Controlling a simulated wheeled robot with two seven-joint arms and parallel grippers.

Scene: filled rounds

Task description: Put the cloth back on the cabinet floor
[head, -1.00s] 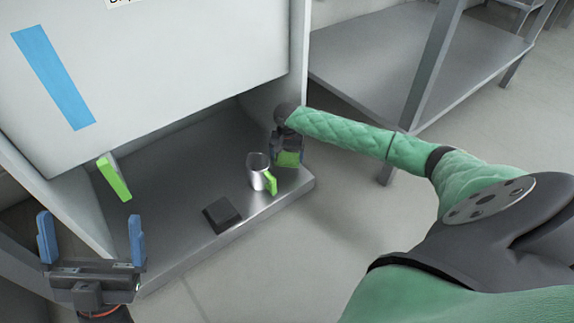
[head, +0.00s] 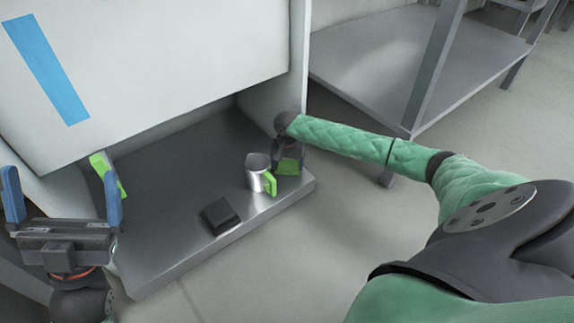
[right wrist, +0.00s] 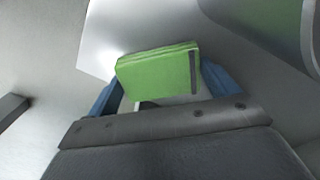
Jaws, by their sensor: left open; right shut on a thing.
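The green folded cloth (head: 289,167) is in my right gripper (head: 288,158), at the right front of the cabinet floor (head: 170,190), just right of the metal mug. In the right wrist view the cloth (right wrist: 158,72) sits between the blue fingers, with its folded layers showing. It is at or just above the floor; I cannot tell whether it touches. My left gripper (head: 62,188) is open and empty at the far left, in front of the cabinet's left side.
A metal mug (head: 256,172) with a green handle stands close left of the cloth. A dark box (head: 220,215) lies near the floor's front edge. The white panel (head: 150,70) hangs above the opening. A grey shelf unit (head: 420,60) stands at the right.

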